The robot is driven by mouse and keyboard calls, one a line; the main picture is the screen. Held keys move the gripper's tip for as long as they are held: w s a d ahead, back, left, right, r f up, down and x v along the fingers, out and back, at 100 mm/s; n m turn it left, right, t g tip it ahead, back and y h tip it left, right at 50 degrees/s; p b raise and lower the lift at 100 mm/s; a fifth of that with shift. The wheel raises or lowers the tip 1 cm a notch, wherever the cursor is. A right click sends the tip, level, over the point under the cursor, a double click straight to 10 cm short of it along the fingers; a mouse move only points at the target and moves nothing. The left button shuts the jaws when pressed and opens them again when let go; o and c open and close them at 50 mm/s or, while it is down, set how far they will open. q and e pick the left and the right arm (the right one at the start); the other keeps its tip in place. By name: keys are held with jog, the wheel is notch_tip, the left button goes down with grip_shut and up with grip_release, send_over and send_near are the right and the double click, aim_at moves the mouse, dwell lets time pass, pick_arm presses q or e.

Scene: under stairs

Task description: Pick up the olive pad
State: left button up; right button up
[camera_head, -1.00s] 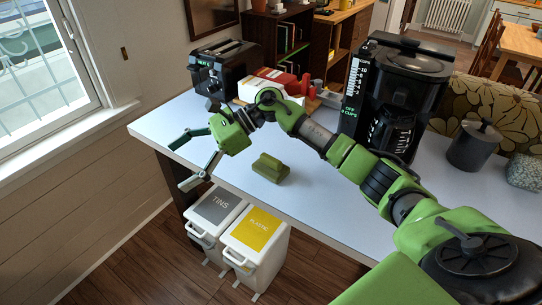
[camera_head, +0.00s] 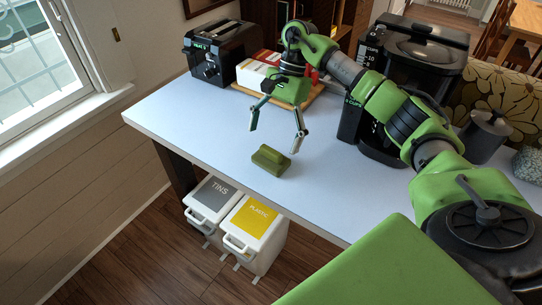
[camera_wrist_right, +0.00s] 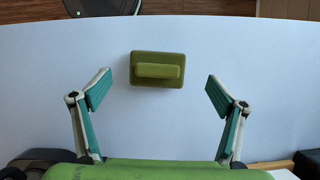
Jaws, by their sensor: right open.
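The olive pad (camera_head: 270,160) lies on the white tabletop near its front edge. It is a block with a raised ridge on top. In the right wrist view the pad (camera_wrist_right: 157,70) lies centred between and just beyond the fingertips. My right gripper (camera_head: 275,138) is open and empty, with its fingers pointing down above the table, just behind the pad. In the right wrist view the fingers of the right gripper (camera_wrist_right: 158,88) are spread wider than the pad, and neither touches it. My left gripper is not in view.
The white tabletop (camera_head: 200,120) is clear around the pad. A black toaster (camera_head: 222,55) stands at the back left, a black coffee machine (camera_head: 425,55) at the back right. A dark canister (camera_head: 485,135) stands on the right. Tins and plastic bins (camera_head: 250,220) stand below the front edge.

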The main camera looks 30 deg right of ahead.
aim_at(271, 156)
jog(key=shift+a+f, duration=0.2)
jog(key=shift+f, duration=0.35)
jog(key=p+x, duration=0.1)
jog(key=x, duration=0.1)
jog(key=p+x, duration=0.1)
jog(key=x, duration=0.1)
jog(key=shift+s+d+f, duration=0.15)
jog(key=shift+d, duration=0.25)
jog(key=shift+a+f+p, duration=0.15)
jog(key=shift+f+p, duration=0.2)
jog(key=shift+f, duration=0.25)
jog(key=c, duration=1.2)
